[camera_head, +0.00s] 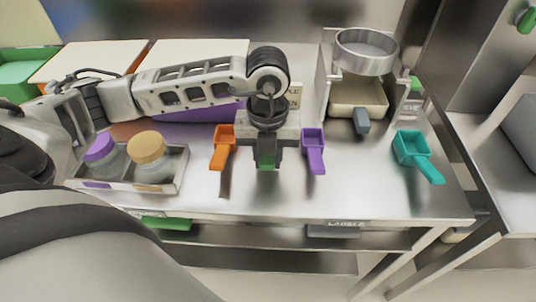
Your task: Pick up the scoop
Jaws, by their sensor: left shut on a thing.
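My right gripper is not in view.
A metal tray (130,187) at the front left holds a purple-lidded jar (100,150) and an orange-lidded jar (149,150). A round sieve (366,50) stands above a beige container at the back right. The table's front is mostly clear right of the tray.

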